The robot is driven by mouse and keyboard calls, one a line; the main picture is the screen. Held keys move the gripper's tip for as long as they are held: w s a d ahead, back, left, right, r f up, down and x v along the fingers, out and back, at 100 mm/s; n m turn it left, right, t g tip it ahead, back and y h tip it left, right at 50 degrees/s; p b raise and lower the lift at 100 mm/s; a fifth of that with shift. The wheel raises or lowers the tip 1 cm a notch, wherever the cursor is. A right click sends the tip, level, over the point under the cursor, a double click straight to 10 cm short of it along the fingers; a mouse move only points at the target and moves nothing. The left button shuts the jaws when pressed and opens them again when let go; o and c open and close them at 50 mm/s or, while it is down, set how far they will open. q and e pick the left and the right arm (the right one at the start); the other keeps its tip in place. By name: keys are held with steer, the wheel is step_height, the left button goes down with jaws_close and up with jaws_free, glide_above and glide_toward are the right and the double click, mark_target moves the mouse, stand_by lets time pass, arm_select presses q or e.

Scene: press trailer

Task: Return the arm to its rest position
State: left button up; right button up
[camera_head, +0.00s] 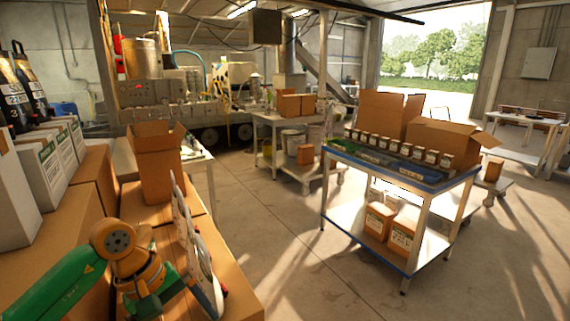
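My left arm (62,283) comes in from the lower left, green with an orange joint (118,243). It is bent at the joint, low over the cardboard boxes. Beyond the joint, orange, green and dark parts (150,291) run down toward the bottom edge. No fingertips can be made out there, so I cannot tell whether the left gripper is open or holds anything. My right arm and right gripper are not in view.
An open cardboard box (158,165) stands behind the arm. White, dark-marked upright pieces (192,250) stand close right of it. White cartons (45,172) line the left. A blue-edged cart (440,188) with jars and boxes stands right. The middle floor (275,225) is clear.

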arm_select(q)
steer(key=w+d+f+n+t+h, duration=0.1)
steer(key=d+f+n+h, duration=0.1)
steer(key=d+n+h, duration=0.4)
steer(key=w+d+f+n+t+h, duration=0.1)
steer(key=w+d+n+h, duration=0.1)
steer(key=d+n+h, duration=0.45)
steer(key=w+a+f+n+t+y, duration=0.25)
steer(key=f+n+t, duration=0.3)
steer(key=n, duration=0.55)
steer(key=w+a+f+n+t+y, duration=0.25)
steer(key=f+n+t, duration=0.35)
steer(key=n, duration=0.6)
steer(key=s+a+f+n+g+y, duration=0.1)
steer(key=s+a+f+n+y, duration=0.25)
steer(key=f+n, duration=0.35)
steer(key=s+a+f+n+g+y, duration=0.15)
steer(key=s+f+n+y, duration=0.25)
steer(key=f, duration=0.5)
steer(key=s+a+f+n+g+y, duration=0.1)
steer(key=s+f+n+g, duration=0.2)
steer(key=s, duration=0.8)
steer(key=s+a+f+n+g+y, duration=0.1)
steer(key=s+f+n+g, duration=0.3)
steer(key=s, duration=0.7)
steer(key=s+a+f+n+g+y, duration=0.2)
steer(key=s+f+n, duration=0.5)
steer(key=s, duration=0.5)
step_height(320, 180, down, 2)
steer(key=shift+g, duration=0.7)
